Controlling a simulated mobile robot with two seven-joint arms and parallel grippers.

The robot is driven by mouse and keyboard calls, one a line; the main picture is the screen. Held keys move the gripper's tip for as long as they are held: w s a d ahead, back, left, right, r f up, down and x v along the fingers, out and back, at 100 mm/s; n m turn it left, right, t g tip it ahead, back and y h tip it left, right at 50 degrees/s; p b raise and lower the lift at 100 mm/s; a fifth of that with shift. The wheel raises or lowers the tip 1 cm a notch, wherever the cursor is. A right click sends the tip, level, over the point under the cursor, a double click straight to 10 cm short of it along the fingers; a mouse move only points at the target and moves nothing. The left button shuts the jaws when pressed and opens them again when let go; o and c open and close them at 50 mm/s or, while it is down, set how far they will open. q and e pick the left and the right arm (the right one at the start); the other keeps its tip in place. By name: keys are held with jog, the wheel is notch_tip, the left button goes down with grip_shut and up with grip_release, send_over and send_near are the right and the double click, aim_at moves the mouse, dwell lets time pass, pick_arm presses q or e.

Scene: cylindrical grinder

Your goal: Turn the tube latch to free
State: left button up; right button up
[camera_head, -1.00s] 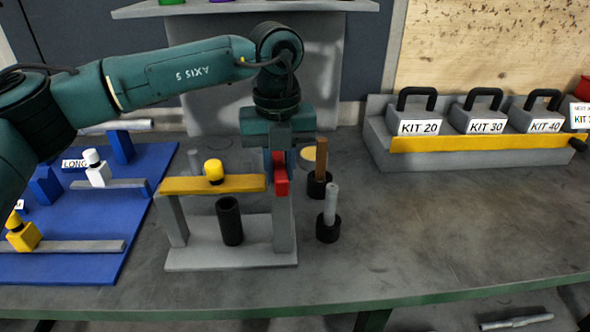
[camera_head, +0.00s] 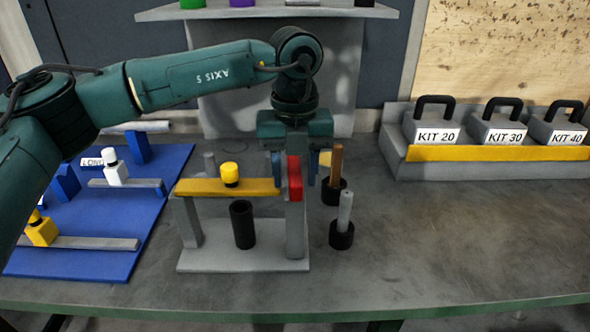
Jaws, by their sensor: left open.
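The tube latch appears to be the red piece (camera_head: 295,178) at the right end of the yellow bar (camera_head: 205,188) on a grey stand (camera_head: 240,260). The red piece stands upright. A black tube (camera_head: 242,225) stands in the stand under the bar, and a yellow knob (camera_head: 230,174) sits on top of the bar. My left gripper (camera_head: 294,178) points down with its blue fingers open, one on each side of the red piece. I cannot tell whether the fingers touch it. My right gripper is not in view.
Two black holders with a brown rod (camera_head: 336,165) and a grey rod (camera_head: 345,210) stand close to the right. A blue board (camera_head: 110,220) with fixtures lies at left. A grey rack (camera_head: 400,165) with kit boxes stands at back right. The bench at right front is clear.

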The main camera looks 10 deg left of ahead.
aim_at(295, 171)
pick_arm(q)
notch_tip(295, 171, up, 13)
dwell(0.5)
